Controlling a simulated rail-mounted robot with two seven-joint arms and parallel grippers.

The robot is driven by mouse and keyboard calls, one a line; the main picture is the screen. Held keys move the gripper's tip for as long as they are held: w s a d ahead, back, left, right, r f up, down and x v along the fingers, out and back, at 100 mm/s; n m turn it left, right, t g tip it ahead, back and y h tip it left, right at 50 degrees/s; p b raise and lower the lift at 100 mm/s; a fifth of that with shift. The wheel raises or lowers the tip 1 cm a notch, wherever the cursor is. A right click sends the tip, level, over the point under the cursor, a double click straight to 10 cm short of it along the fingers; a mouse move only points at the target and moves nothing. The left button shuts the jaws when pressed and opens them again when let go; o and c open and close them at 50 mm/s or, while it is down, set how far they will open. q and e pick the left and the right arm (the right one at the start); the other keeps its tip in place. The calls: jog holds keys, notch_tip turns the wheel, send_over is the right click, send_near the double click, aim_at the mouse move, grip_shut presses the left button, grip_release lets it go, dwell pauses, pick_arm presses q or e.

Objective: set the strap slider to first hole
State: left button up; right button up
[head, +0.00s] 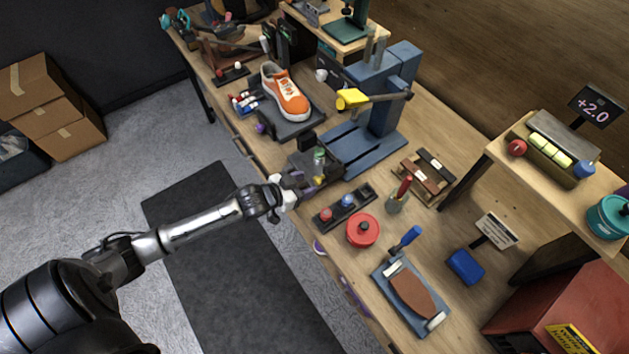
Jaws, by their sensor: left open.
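My left gripper (303,183) reaches in from the left over the bench's front edge. It is open, with its fingers at a small dark fixture (318,164) with green and yellow parts. Whether the fingers touch it cannot be told. Two dark brown strap-like pieces (420,178) lie on a small wooden rack to the right of the gripper. No slider or holes can be made out on them at this size. My right gripper is not in view.
A blue press (378,115) with a yellow-tipped lever stands behind the fixture. An orange sneaker (286,92) is on a dark stand to the left. A button box (342,207), a red round lid (362,230) and a blue board (432,312) lie to the right.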

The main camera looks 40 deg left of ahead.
aim_at(315, 181)
pick_arm(q)
jog(key=shift+x, duration=2.1)
jog(key=shift+c, duration=0.5)
grip_shut()
